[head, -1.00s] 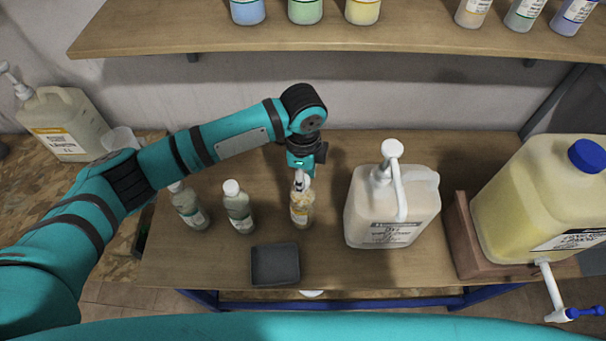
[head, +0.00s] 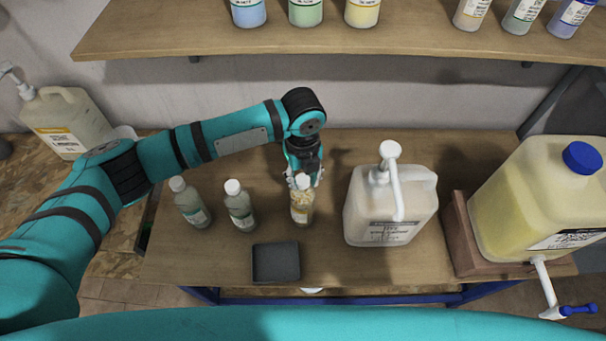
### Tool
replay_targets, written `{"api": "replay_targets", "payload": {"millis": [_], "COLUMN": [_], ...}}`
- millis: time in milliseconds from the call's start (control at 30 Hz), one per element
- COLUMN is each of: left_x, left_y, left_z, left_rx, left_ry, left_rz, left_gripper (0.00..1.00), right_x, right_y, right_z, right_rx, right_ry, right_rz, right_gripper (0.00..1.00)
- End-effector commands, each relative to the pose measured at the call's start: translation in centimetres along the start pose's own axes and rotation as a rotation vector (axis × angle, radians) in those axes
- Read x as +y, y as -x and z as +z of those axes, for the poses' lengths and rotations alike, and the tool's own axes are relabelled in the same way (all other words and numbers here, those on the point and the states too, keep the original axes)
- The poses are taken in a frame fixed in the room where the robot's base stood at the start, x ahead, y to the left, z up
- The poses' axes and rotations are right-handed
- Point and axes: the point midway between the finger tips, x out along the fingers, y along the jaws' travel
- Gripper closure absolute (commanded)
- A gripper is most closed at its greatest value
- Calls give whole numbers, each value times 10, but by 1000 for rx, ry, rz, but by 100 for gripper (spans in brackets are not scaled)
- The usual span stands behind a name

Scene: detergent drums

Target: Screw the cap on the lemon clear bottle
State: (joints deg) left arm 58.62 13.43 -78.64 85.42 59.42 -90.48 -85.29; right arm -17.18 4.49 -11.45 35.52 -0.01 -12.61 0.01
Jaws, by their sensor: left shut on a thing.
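The lemon clear bottle, a small bottle with yellowish contents (head: 300,213), stands upright on the bench, right of two other small bottles. My left gripper (head: 303,182) is directly above it, pointing down. It is shut on the white cap (head: 302,181) at the bottle's neck. The fingers partly hide the cap, so I cannot tell how far it sits on the thread. A dark shallow tray (head: 276,281) lies in front of the bottle and looks empty. My right gripper is not in view.
Two capped small bottles (head: 189,203) (head: 239,206) stand left of the bottle. A large pump jug (head: 388,218) stands close on its right. A yellow drum (head: 520,205) with a blue cap sits on a wooden stand farther right. A shelf (head: 400,45) with several bottles runs behind.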

Motion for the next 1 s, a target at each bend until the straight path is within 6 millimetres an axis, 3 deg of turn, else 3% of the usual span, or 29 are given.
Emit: {"api": "replay_targets", "payload": {"millis": [100,433,733,1000], "left_x": [1,2,2,2], "left_y": [-2,-2,-2,-2], "left_z": [0,0,0,0], "left_rx": [2,2,2,3], "left_ry": [-85,-119,-530,-595], "left_rz": [4,4,3,4], "left_gripper": [77,77,77,77], "right_x": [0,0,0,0], "right_y": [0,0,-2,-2], "right_z": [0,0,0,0], "right_rx": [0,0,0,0], "right_ry": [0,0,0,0], "right_rz": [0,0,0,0], "right_gripper": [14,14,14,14]}}
